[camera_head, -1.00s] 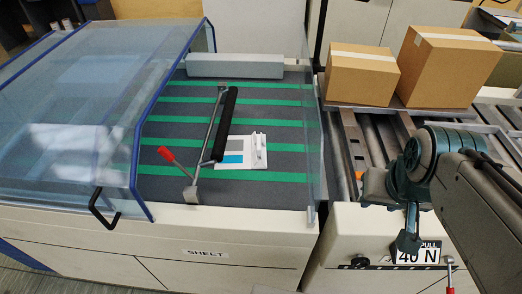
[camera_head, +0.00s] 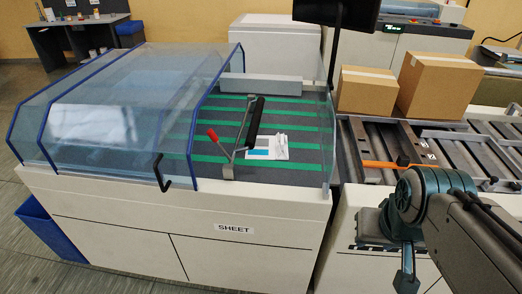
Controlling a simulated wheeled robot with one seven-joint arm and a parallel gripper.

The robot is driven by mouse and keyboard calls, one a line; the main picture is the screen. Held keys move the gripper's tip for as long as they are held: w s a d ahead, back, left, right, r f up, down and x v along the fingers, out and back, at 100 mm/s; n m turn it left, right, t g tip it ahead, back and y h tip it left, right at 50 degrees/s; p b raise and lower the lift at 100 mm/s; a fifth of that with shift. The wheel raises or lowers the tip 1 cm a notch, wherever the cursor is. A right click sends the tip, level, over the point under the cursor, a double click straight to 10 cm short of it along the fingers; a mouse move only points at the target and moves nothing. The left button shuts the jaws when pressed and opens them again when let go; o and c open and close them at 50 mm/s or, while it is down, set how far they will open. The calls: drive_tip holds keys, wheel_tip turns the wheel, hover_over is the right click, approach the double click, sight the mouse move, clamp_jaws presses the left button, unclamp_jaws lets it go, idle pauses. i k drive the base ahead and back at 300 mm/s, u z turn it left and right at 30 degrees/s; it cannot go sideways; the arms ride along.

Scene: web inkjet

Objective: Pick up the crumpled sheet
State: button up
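The sheet (camera_head: 268,147) lies on the dark belt with green stripes (camera_head: 310,163). It is white with a blue and a grey block, and its right side is raised in folds. A black roller bar (camera_head: 256,121) on a lever with a red handle (camera_head: 212,135) stands just left of it, close to its left edge. My gripper (camera_head: 404,272) is at the lower right, in front of the machine beside the belt, well apart from the sheet. Its fingers are seen from behind, so their opening is unclear.
A clear hood with blue edges (camera_head: 120,115) covers the left part of the machine. A grey bar (camera_head: 262,85) crosses the belt's back, and a clear panel stands at its right. A blue bin (camera_head: 50,228) stands lower left.

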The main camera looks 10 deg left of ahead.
sight(266, 148)
drive_tip(key=u, duration=0.45)
drive_tip(key=i, duration=1)
drive_tip(key=u, duration=0.05)
